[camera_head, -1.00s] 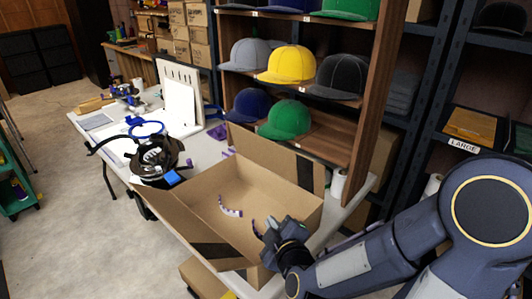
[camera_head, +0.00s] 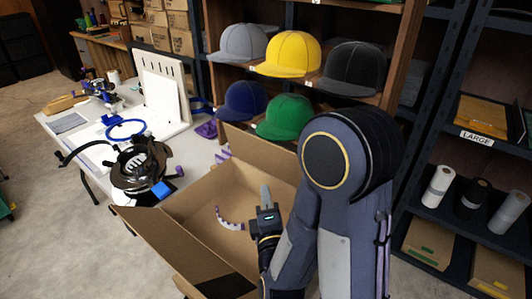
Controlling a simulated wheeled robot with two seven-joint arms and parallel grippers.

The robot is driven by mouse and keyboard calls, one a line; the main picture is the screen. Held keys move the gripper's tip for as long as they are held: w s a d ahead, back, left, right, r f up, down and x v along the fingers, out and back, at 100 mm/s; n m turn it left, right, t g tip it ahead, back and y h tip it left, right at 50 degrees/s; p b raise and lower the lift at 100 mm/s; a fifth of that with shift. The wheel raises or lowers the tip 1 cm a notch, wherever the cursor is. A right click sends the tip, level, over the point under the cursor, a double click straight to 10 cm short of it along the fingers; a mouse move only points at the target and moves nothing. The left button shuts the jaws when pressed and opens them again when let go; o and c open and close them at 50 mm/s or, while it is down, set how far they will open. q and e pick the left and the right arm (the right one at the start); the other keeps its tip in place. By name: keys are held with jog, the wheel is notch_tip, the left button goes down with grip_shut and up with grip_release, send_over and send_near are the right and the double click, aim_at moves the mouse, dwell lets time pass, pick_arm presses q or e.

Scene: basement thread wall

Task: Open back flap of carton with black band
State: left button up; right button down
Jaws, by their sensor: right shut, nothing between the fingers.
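The brown carton (camera_head: 204,204) stands open on the white table, and its inside shows. Its back flap (camera_head: 258,149) stands raised along the far side, the right end hidden behind my right arm. Another flap (camera_head: 165,240) spreads out on the near left, with part of a black band (camera_head: 226,287) near the bottom edge. My right gripper (camera_head: 265,192) is shut and empty. It appears over the carton's inside, in front of the back flap and apart from it. My left gripper is not in view.
A curved purple-and-white striped piece (camera_head: 231,222) shows inside the carton. A shelf with caps, including a green cap (camera_head: 286,117), stands close behind the carton. A dark round device (camera_head: 140,168) is on the table at left. A shelf with rolls (camera_head: 437,187) is at right.

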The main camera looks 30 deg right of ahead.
jog(key=p, duration=0.2)
send_near(269, 146)
jog(key=w+a, duration=0.1)
jog(key=w, duration=0.3)
jog(key=shift+w+d+r, duration=0.1)
jog(key=shift+w+d, duration=0.15)
jog(key=shift+d, duration=0.25)
jog(key=shift+w+d+r, duration=0.1)
jog(key=shift+w+d, duration=0.2)
jog(key=shift+d, duration=0.15)
jog(key=shift+w+d+r, duration=0.1)
jog(key=shift+w+d, duration=0.15)
jog(key=shift+d, duration=0.3)
jog(key=shift+r, duration=0.1)
